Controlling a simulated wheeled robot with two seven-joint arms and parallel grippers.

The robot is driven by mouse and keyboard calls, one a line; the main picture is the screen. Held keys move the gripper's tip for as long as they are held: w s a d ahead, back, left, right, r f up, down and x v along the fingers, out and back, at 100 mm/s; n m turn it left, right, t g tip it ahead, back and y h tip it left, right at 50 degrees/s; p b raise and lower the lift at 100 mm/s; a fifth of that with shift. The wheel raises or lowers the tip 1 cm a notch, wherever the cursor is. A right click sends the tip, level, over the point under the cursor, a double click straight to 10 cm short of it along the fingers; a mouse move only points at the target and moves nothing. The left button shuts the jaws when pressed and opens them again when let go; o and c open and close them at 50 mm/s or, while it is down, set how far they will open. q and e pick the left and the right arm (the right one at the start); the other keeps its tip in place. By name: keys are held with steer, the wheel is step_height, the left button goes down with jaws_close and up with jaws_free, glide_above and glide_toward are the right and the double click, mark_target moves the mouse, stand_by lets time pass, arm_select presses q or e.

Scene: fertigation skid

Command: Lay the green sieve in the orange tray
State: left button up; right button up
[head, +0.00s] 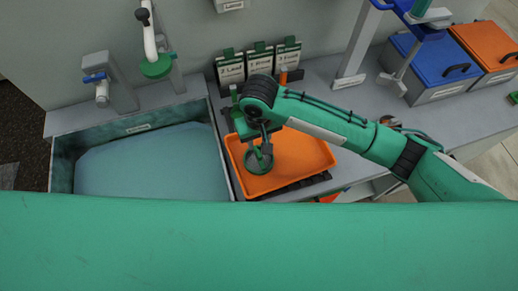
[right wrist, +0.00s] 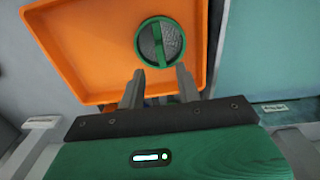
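The green sieve (right wrist: 174,40) is a round green ring with grey mesh and a green bar across it. In the right wrist view it appears inside the orange tray (right wrist: 85,45), near one side wall. The sieve (head: 259,162) shows at the left part of the orange tray (head: 305,158) in the head view, partly covered by my gripper. My right gripper (right wrist: 160,70) is open, its two fingers apart on either side of the bar's line and not touching it. The sieve lies just past the fingertips. My left gripper is not in view.
A basin of blue water (head: 150,165) lies left of the tray. A white-and-green spout (head: 155,62) and a blue-handled tap (head: 100,88) stand behind it. Labelled cards (head: 260,60) stand behind the tray. Blue (head: 435,68) and orange (head: 487,48) lidded bins are at the back right.

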steer(key=shift+r, duration=1.4)
